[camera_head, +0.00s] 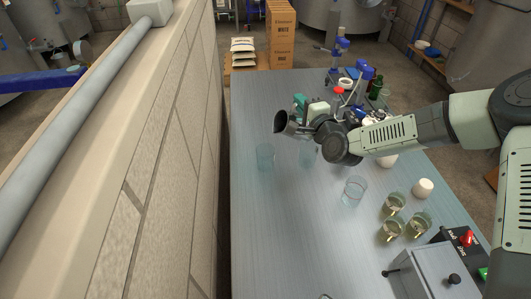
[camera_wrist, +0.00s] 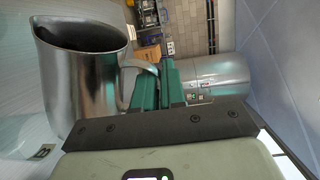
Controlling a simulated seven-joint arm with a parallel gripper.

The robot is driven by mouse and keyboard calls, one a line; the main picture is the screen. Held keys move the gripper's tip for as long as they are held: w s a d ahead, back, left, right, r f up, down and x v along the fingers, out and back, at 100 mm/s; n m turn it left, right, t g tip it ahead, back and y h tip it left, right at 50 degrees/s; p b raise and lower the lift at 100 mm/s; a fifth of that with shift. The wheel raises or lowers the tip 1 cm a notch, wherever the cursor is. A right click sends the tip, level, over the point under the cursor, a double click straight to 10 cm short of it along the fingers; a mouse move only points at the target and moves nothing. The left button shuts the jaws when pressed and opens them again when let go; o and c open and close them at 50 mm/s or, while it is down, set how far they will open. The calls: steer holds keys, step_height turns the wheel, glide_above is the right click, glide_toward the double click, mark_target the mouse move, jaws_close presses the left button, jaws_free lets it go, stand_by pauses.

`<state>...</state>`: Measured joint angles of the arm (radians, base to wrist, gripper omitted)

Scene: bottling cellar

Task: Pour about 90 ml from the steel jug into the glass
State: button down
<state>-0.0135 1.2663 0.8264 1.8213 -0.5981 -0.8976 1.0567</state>
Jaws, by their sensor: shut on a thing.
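My gripper (camera_wrist: 160,82) is shut on the handle of the steel jug (camera_wrist: 85,80); its green fingers show in the wrist view. In the head view the jug (camera_head: 291,128) is held above the table and looks tilted, its dark mouth towards the left. No liquid stream is visible, and the level inside is hidden. Clear, empty-looking glasses stand on the table: one below and left of the jug (camera_head: 265,157), one below and right of it (camera_head: 308,154), and one further right and nearer (camera_head: 354,191). Which is the task's glass I cannot tell.
Several glasses with yellowish liquid (camera_head: 394,203) stand at the right, by a white round object (camera_head: 423,188) and a grey box (camera_head: 425,275). Blue-topped items (camera_head: 366,73) and a green bottle (camera_head: 376,88) crowd the back. The table's (camera_head: 285,230) near left is clear, beside a block wall (camera_head: 165,170).

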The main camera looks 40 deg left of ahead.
steer(key=shift+s+a+n+p, duration=0.2)
steer(key=shift+n+p, duration=0.1)
steer(key=shift+n, duration=0.1)
steer(key=shift+s+a+r+n+p, duration=0.3)
steer(key=shift+s+r+n+p, duration=0.35)
steer(key=shift+p, duration=0.7)
stand_by(1.3)
steer(key=shift+s+a+f+n+p, duration=0.15)
steer(key=shift+s+f+n+p, duration=0.05)
steer(key=shift+f+n+p, duration=0.2)
steer(key=shift+s+a+f+n+p, duration=0.15)
steer(key=shift+f+n+p, duration=0.15)
steer(key=shift+f, duration=0.1)
stand_by(0.3)
steer(key=w, duration=0.1)
steer(key=d+m, duration=0.1)
steer(key=w+d+m, duration=0.1)
steer(key=shift+w+r, duration=0.25)
steer(key=shift+w, duration=0.05)
steer(key=shift+w+f+m, duration=0.2)
steer(key=shift+w+m, duration=0.05)
steer(key=shift+m, duration=0.4)
steer(key=shift+r, duration=0.15)
steer(key=shift+w+d+r+m+b, duration=0.1)
steer(key=shift+w+d+m+b, duration=0.25)
steer(key=shift+m, duration=0.35)
steer(key=shift+w+d+r+m+b, duration=0.15)
steer(key=shift+w+m, duration=0.3)
steer(key=shift+m, duration=0.25)
steer(key=shift+f, duration=0.1)
